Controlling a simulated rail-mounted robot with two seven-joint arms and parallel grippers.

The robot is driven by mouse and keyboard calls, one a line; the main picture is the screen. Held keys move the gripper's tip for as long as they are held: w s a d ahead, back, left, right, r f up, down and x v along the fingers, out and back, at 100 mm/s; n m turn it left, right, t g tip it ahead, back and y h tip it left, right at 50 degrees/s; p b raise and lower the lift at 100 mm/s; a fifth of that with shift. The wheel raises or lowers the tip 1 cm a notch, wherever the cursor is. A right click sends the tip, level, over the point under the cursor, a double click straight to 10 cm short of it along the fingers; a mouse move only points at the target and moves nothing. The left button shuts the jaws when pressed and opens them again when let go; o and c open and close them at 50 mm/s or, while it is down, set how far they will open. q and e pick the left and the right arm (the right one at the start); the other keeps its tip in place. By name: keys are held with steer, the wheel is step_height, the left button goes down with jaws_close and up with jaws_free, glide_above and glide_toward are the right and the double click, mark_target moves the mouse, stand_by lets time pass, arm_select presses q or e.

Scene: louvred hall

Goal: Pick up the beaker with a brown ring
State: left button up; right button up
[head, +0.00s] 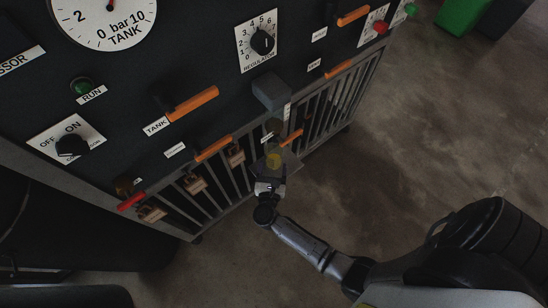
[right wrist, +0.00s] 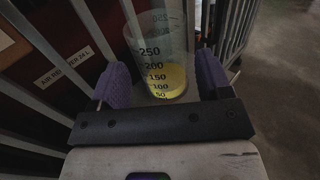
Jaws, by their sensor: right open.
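A clear beaker (right wrist: 157,60) with black graduation marks and yellow contents low inside shows in the right wrist view. In the head view the small beaker (head: 274,158) is in front of the barred panel, partly hidden by my gripper. I cannot make out a brown ring on it. My right gripper (right wrist: 163,80) is open, with one purple finger pad on each side of the beaker. In the head view my right gripper (head: 270,185) is just below the beaker. My left gripper is not in view.
A dark control panel (head: 130,85) with gauges, knobs and orange levers stands behind. Padlocks (head: 194,183) hang along the metal bars (head: 318,115). A grey box (head: 271,91) juts out above the beaker. The floor (head: 440,130) to the right is clear; a green bin (head: 461,15) stands far off.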

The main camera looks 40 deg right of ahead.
mark_target(273, 162)
steer(key=shift+b+x, duration=0.85)
steer(key=shift+x, duration=1.5)
steer(key=shift+w+d, duration=0.3)
steer(key=shift+w, duration=0.1)
steer(key=c, duration=0.7)
steer(key=shift+r, duration=0.1)
